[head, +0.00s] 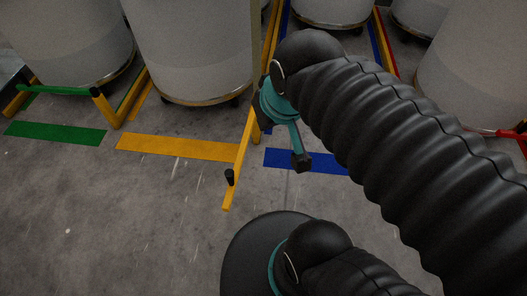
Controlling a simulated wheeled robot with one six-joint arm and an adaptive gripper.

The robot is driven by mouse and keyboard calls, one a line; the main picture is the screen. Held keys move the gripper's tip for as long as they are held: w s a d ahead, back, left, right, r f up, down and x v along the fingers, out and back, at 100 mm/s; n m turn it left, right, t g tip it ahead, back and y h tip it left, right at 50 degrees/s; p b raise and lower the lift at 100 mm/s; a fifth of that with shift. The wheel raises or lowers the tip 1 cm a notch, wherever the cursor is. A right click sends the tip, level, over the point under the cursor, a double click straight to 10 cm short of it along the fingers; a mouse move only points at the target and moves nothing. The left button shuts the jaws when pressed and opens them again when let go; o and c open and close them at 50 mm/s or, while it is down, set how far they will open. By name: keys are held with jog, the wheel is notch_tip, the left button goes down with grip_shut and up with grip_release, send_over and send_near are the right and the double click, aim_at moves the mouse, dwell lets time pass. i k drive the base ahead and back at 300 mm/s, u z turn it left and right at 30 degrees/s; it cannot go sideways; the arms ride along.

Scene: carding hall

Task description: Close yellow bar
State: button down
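The yellow bar (240,165) sticks out from the right side of the yellow-marked bay toward the bottom of the picture, above the floor. It is not across the bay front. A black knob or handle (229,177) stands near its free end. My gripper (287,140), black and teal, is to the right of the bar's upper part, close to it in the picture. Whether they touch cannot be told. My arm hides part of the gripper, and its finger opening is not clear.
A large pale can (185,50) stands in the yellow bay behind a yellow floor strip (180,147). A green bar (55,90) lies across the left bay. A blue strip (320,162) and a red bar (495,133) are to the right. Floor at lower left is clear.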

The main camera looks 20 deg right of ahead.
aim_at(232, 176)
jog(key=z, duration=1.3)
jog(key=k, duration=1.15)
jog(key=u, duration=1.4)
